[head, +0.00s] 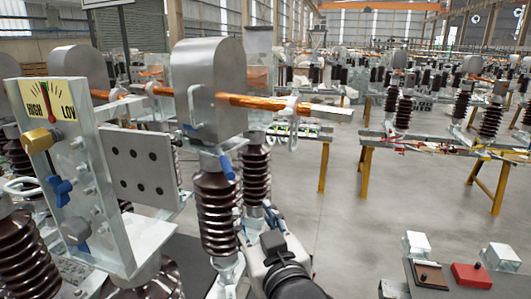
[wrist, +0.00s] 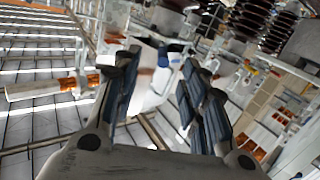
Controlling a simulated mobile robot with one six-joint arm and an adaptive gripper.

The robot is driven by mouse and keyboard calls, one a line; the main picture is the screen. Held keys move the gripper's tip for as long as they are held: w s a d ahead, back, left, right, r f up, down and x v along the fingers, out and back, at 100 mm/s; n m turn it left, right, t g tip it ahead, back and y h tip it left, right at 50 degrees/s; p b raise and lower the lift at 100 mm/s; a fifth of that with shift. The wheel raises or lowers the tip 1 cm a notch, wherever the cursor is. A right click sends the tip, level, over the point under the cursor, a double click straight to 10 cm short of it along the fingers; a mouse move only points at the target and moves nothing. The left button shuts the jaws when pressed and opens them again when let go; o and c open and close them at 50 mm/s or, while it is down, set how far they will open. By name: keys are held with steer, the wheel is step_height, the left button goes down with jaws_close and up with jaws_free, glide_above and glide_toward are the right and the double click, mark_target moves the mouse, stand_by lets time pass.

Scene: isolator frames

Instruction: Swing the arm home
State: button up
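A copper bar (head: 265,103) with a flat silver end runs rightward from a rounded grey metal housing (head: 208,90). The housing stands above ribbed brown insulators (head: 216,210). A short blue handle-like part (head: 227,166) hangs below the housing. My arm rises from the bottom centre of the head view, just right of the insulators; its gripper end cannot be made out clearly there. In the wrist view my gripper (wrist: 158,68) is open, its dark fingers spread. A whitish part with blue (wrist: 163,62) shows between them, apparently beyond the fingertips. A copper bar with a pale end (wrist: 55,88) lies left of the fingers.
A plate with a HIGH/LOW gauge (head: 48,100) and a plate with holes (head: 142,170) stand close at left. Open floor (head: 340,225) lies between; more frames stand behind.

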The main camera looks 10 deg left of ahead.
mark_target(228, 167)
steer(key=shift+t+y, duration=0.3)
steer(key=shift+y, duration=0.2)
steer(key=x, duration=0.6)
steer(key=r+p+x, duration=0.1)
steer(key=x, duration=0.5)
steer(key=a+r+x, duration=0.1)
steer(key=x, duration=0.5)
steer(key=shift+s+a+r+p, duration=0.15)
steer(key=shift+s+p, duration=0.2)
steer(key=shift+c, duration=0.5)
jaws_close()
